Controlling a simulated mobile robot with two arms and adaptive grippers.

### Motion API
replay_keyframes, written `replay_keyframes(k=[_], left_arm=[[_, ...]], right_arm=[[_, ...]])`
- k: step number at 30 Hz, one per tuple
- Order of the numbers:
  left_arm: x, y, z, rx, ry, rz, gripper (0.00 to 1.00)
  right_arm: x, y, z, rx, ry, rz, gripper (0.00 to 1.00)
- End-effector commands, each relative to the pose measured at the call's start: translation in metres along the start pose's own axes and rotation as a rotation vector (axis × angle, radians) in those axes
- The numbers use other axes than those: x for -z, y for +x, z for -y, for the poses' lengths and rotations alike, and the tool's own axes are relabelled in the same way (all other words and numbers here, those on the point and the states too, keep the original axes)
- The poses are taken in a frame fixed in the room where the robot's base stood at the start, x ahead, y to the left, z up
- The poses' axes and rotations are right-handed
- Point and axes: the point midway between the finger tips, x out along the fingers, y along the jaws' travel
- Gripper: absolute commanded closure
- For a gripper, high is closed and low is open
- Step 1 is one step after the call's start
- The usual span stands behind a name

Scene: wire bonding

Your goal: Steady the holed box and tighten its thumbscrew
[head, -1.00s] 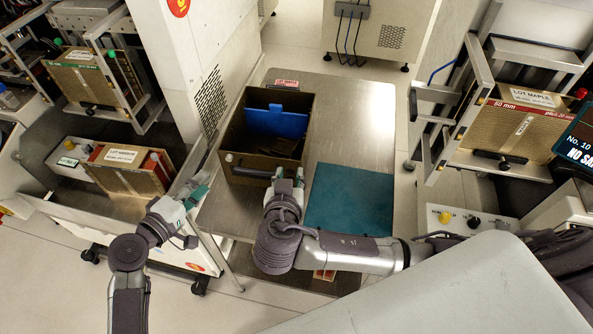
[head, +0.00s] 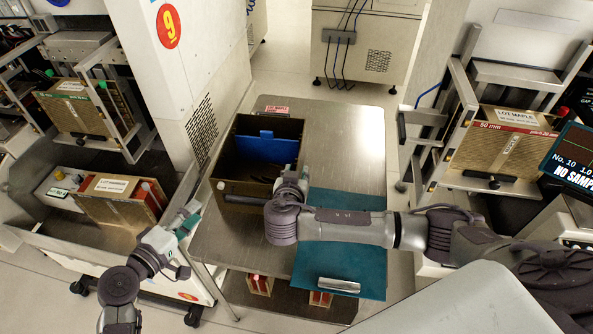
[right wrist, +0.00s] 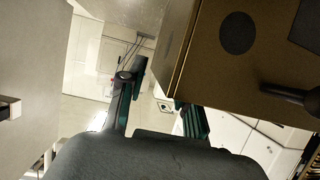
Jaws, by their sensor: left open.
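The open brown box (head: 233,180) stands on the metal cart, with a blue panel (head: 267,147) inside. A dark bar (head: 243,200) runs along its front, with a small pale end at left. In the right wrist view the box's brown wall (right wrist: 215,75) has a dark round spot (right wrist: 238,33), and a dark rod (right wrist: 288,95) comes from it. I cannot tell which part is the thumbscrew. My right gripper (head: 293,176) is at the box's near right corner; its fingers (right wrist: 160,108) are apart, one partly hidden by the box. My left gripper (head: 187,221) is open and empty, left of the box.
A teal mat (head: 345,262) lies on the cart's right side, partly under my right arm, with a silver piece (head: 338,285) on it. The cart top (head: 345,130) behind is bare. Machines with labelled magazines stand at left (head: 118,187) and right (head: 510,135).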

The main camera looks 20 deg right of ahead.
Motion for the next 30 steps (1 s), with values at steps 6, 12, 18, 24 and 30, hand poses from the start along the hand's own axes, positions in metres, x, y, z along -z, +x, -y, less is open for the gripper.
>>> replay_keyframes(k=[6,12,18,24,30], left_arm=[[0.0000,0.0000,0.0000,0.000,0.000,0.000,0.58],[0.0000,0.0000,0.0000,0.000,0.000,0.000,0.58],[0.0000,0.0000,0.0000,0.000,0.000,0.000,0.58],[0.0000,0.0000,0.0000,0.000,0.000,0.000,0.58],[0.0000,0.0000,0.0000,0.000,0.000,0.000,0.58]], right_arm=[[0.0001,0.0113,-0.0007,-0.001,0.001,0.001,0.67],[0.0001,0.0115,-0.0006,-0.001,0.001,0.001,0.67],[0.0000,0.0112,-0.0005,0.000,0.001,0.001,0.95],[-0.0001,0.0111,-0.0005,-0.001,0.001,0.001,1.00],[-0.0001,0.0111,-0.0005,-0.001,0.000,0.001,1.00]])
